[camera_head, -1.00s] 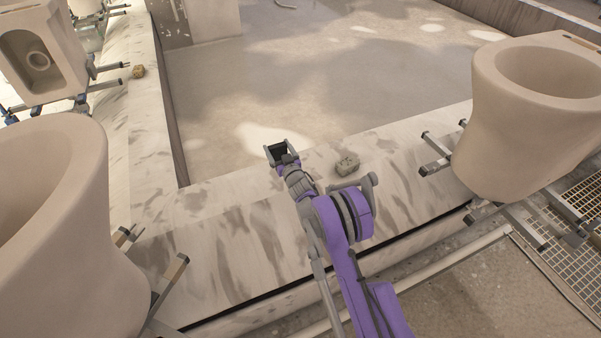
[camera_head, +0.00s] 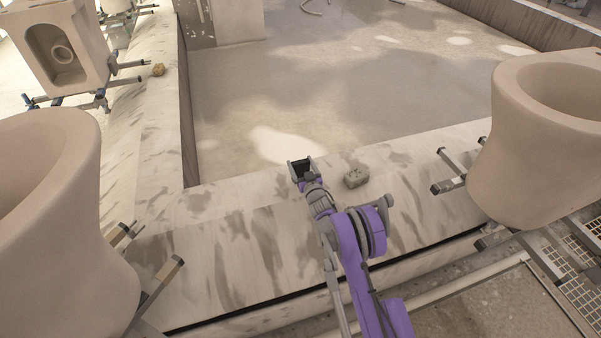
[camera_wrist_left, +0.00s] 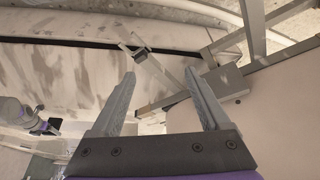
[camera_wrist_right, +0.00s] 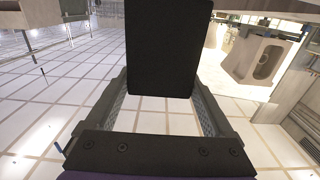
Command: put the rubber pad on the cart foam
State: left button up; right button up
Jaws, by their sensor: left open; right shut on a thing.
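My right gripper (camera_head: 301,163) is shut on a flat black pad (camera_wrist_right: 155,45), which looks like the rubber pad. In the right wrist view the pad stands up between the two fingers and covers the upper middle of the picture. In the head view it is a small dark patch at the fingertips, above the pale streaked ledge (camera_head: 235,235). My left gripper (camera_wrist_left: 160,75) is open, with nothing between its fingers. It shows only in the left wrist view, near metal bars. I cannot make out the cart foam in any view.
A grey sponge-like block (camera_head: 355,178) lies on the ledge just right of my right gripper; a brown one (camera_head: 158,69) lies farther back. Large clay toilet bowls stand left (camera_head: 50,220) and right (camera_head: 545,140) on metal bars. The grey floor (camera_head: 330,100) beyond the ledge is mostly clear.

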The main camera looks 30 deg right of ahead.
aim_at(302, 172)
jog(key=shift+f+b, duration=0.45)
jog(key=shift+f, duration=1.25)
